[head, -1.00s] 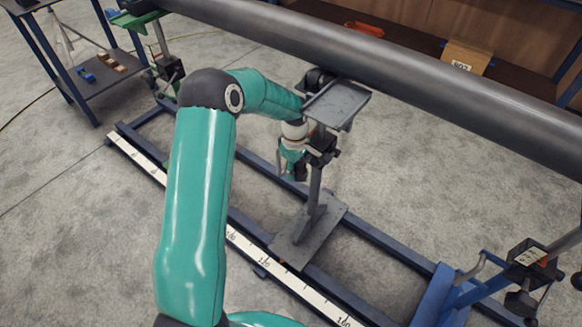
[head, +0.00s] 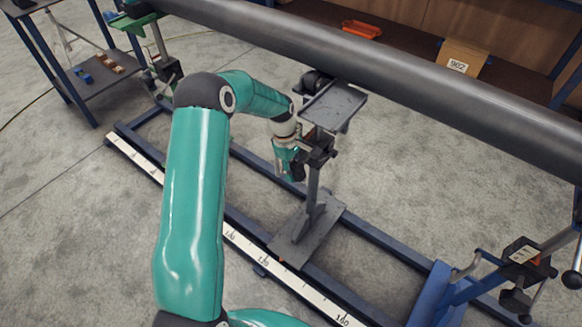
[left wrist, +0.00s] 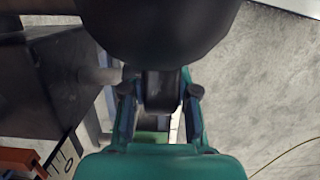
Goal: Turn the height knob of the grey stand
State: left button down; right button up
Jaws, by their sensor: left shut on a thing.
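The grey stand has a tray-like top (head: 335,104), an upright post (head: 314,183) and a flat base plate (head: 300,238) on the blue rails. Its top is just below the long dark pipe (head: 400,68). My left gripper (head: 299,160) is at the left side of the stand's dark collar (head: 319,152), below the top. In the left wrist view, the two fingers (left wrist: 160,100) are closed on either side of a dark round knob (left wrist: 161,88). The knob is mostly hidden in the head view. My right gripper is in neither view.
A green stand (head: 165,68) is under the pipe at the far left, and a blue stand (head: 440,295) with cranks is at the lower right. A white scale (head: 262,258) runs along the front rail. A cardboard box (head: 462,57) and orange tray (head: 362,28) sit on a shelf behind.

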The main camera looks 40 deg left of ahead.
pick_arm(q)
jog(key=h, duration=0.2)
jog(key=shift+a+h+p, duration=0.25)
jog(key=shift+h+p, duration=0.05)
jog(key=shift+t+h, duration=0.3)
jog(key=shift+h, duration=0.6)
jog(key=shift+a+f+h+b, duration=0.1)
jog(key=shift+f+h+b, duration=0.05)
jog(key=shift+h+b, duration=0.7)
jog(key=h+b, duration=0.2)
jog(key=h, duration=0.1)
jog(key=shift+t+b, duration=0.3)
jog(key=shift+r+h+b, duration=0.15)
jog(key=shift+h+b, duration=0.8)
jog(key=shift+b, duration=0.25)
jog(key=shift+r+h+b, duration=0.1)
jog(key=shift+h+b, duration=0.8)
jog(key=shift+b, duration=0.3)
jog(key=shift+r+h+b, duration=0.1)
jog(key=shift+h+b, duration=0.5)
jog(key=shift+h, duration=0.1)
jog(key=shift+d, duration=0.2)
jog(key=c, duration=1)
grip_release()
jog(key=shift+o, duration=0.6)
